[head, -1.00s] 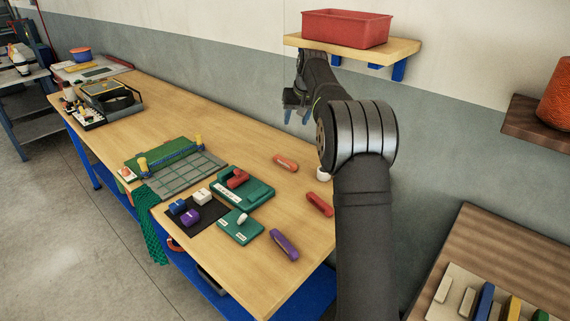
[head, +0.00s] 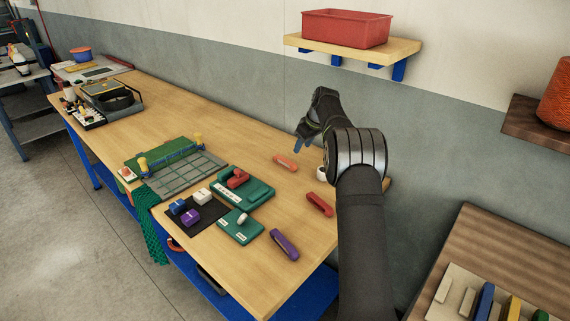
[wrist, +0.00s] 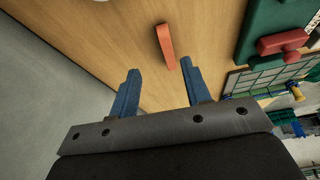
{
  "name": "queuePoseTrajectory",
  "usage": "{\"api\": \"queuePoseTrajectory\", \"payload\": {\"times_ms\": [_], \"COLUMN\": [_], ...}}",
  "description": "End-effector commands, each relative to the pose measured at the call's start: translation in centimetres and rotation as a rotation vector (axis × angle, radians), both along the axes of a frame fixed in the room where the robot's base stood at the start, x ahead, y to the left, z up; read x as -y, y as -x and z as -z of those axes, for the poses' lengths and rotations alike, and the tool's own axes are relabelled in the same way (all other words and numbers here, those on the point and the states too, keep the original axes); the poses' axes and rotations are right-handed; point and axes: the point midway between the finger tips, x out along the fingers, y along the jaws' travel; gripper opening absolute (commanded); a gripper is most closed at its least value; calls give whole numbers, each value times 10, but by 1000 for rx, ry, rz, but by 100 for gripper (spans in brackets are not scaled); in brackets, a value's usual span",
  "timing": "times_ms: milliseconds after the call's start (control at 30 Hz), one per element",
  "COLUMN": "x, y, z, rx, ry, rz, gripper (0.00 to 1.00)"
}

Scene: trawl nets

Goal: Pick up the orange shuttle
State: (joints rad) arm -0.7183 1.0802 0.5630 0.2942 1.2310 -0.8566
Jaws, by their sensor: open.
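The orange shuttle (head: 285,163) lies flat on the wooden table, towards the wall side. It also shows in the wrist view (wrist: 166,46), ahead of my fingertips and nearer the right finger. My gripper (head: 299,143) is above the table just beyond and right of the shuttle. In the wrist view its two blue fingers (wrist: 160,76) are spread apart with nothing between them. The gripper is open and apart from the shuttle.
A red shuttle (head: 319,204) and a purple shuttle (head: 284,244) lie nearer the front. A white round item (head: 322,174) is partly hidden by my arm. A green tray (head: 258,192) holds a red piece. A shelf with a red bin (head: 346,28) hangs above.

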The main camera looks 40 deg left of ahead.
Motion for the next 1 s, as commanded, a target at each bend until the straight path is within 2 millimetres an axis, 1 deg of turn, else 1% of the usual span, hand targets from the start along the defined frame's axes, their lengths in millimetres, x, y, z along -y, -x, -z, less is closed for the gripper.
{"api": "queuePoseTrajectory", "payload": {"times_ms": [33,100,200,467,533,733,800,900,1000], "x": [-5,-10,-16,-21,-22,-31,-34,-36,-36], "y": [0,0,0,1,2,7,6,6,6], "z": [12,24,37,51,57,87,93,97,97], "rx": [-1,-2,0,0,0,0,1,1,1], "ry": [1,1,0,0,1,1,0,0,0], "rz": [0,-1,0,1,1,1,1,3,3], "gripper": [44,44,44,44,44,44,44,44,44]}}
